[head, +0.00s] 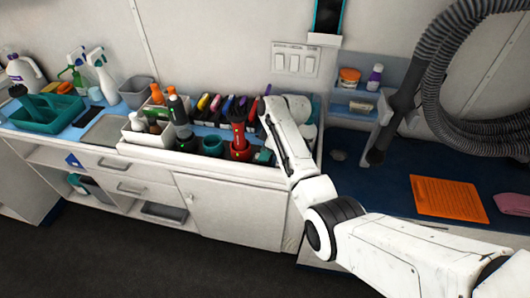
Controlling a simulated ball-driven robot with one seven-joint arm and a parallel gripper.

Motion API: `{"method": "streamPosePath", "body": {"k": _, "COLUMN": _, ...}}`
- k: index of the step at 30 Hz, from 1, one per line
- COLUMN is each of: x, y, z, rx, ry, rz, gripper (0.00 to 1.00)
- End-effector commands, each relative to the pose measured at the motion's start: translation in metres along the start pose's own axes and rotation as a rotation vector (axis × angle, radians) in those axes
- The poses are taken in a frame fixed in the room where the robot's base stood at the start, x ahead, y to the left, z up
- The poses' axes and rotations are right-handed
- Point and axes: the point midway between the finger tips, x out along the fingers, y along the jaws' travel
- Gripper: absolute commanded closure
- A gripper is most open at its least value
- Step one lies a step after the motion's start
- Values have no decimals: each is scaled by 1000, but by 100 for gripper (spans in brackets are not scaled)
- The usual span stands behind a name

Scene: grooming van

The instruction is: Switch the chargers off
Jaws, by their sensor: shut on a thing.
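A white wall switch panel (296,60) with three rockers is above the counter. A red and black clipper (238,124) stands upright in a red base, which seems to be a charger. A dark clipper (180,118) with a grey-green top stands to its left in a dark base. Small green glints show on both. My gripper (266,106) is at the back of the counter, below the switch panel and right of the red clipper. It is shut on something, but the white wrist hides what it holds. The rocker positions are too small to tell.
A row of coloured-handled tools (215,103) lines the back of the counter. A teal cup (213,145) stands between the clippers. A white caddy (148,132) of bottles is on the left. A grey hose (440,80) hangs at right above a blue table (380,190).

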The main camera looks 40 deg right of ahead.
Motion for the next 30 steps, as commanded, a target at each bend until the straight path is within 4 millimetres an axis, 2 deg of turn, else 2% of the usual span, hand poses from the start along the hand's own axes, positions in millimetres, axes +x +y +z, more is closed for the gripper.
{"method": "streamPosePath", "body": {"k": 6, "x": 0, "y": 0, "z": -2, "rx": -2, "ry": -23, "rz": -1, "gripper": 100}}
{"method": "streamPosePath", "body": {"k": 18, "x": 3, "y": 0, "z": -10, "rx": -2, "ry": -315, "rz": 1, "gripper": 100}}
{"method": "streamPosePath", "body": {"k": 28, "x": 2, "y": 0, "z": -10, "rx": 0, "ry": -330, "rz": 1, "gripper": 100}}
{"method": "streamPosePath", "body": {"k": 29, "x": 2, "y": 0, "z": -10, "rx": 0, "ry": -330, "rz": 1, "gripper": 72}}
{"method": "streamPosePath", "body": {"k": 30, "x": 2, "y": 0, "z": -10, "rx": 0, "ry": -329, "rz": 1, "gripper": 68}}
